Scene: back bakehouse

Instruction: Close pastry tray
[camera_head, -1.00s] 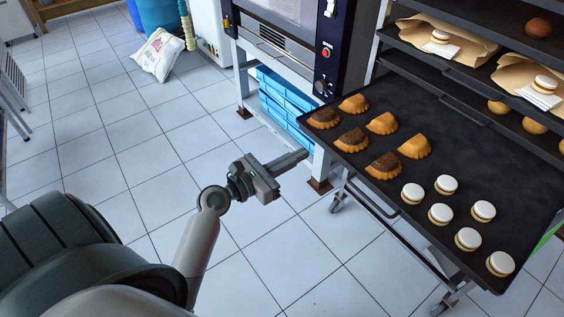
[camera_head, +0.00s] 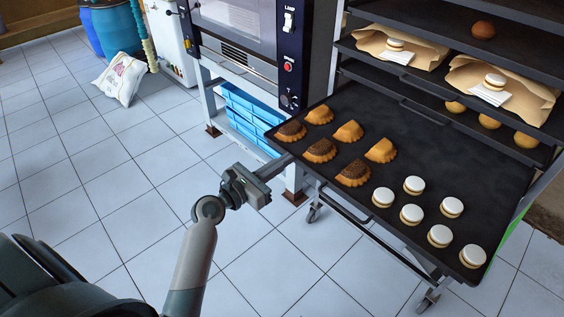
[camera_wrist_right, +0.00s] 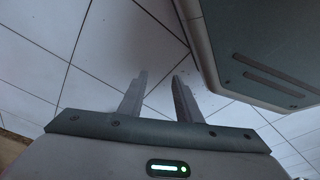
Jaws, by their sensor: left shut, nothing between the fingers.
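The pastry tray (camera_head: 445,140) is a black sheet sticking out of the rack in the head view. Shell-shaped brown and golden pastries (camera_head: 347,132) lie on its left part, and white-topped round cakes (camera_head: 411,214) lie along its right front. My left gripper (camera_head: 286,160) is shut and empty. Its fingers point at the tray's front edge near the left corner, and the tips look close to or just under the rim; I cannot tell if they touch. My right gripper (camera_wrist_right: 159,80) shows only in the right wrist view, its two fingers apart with nothing between them, above floor tiles.
Higher rack shelves (camera_head: 440,72) carry paper-wrapped cakes and buns. An oven (camera_head: 262,45) on a stand with blue crates (camera_head: 250,112) stands left of the rack. A white sack (camera_head: 121,79) lies farther back.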

